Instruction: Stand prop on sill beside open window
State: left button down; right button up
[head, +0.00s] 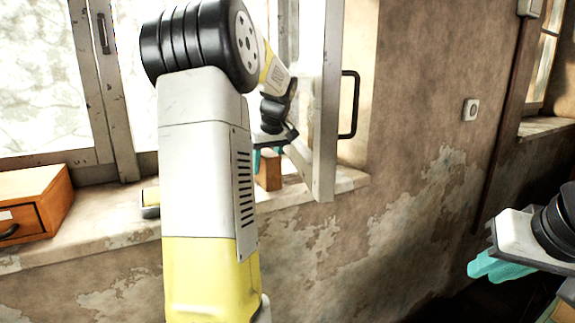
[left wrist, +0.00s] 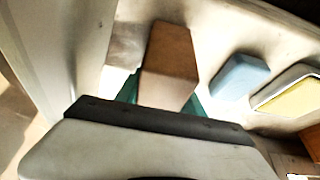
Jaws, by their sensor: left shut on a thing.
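The prop, a brown wooden block (head: 269,173), is upright at the right end of the stone sill (head: 290,193), beside the open window sash (head: 326,110). My left gripper (head: 268,152) is shut on its upper part; my left arm hides some of this in the head view. In the left wrist view the block (left wrist: 168,75) is between the teal fingers (left wrist: 163,92), with its far end at the sill. I cannot tell whether it touches the sill. My right gripper (head: 488,266) is away from the sill at the far right, its finger gap unclear.
A blue block (left wrist: 240,76) and a yellow-and-white item (left wrist: 292,90) lie on the sill near the prop. An orange wooden drawer box (head: 35,203) stands at the sill's left. The sash has a black handle (head: 351,105). A wall switch (head: 471,110) is further right.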

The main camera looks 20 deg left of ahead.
aim_at(267, 153)
pick_arm(q)
jog(key=c, duration=0.7)
grip_release()
jog(key=shift+f, duration=0.15)
jog(key=shift+v, duration=3.95)
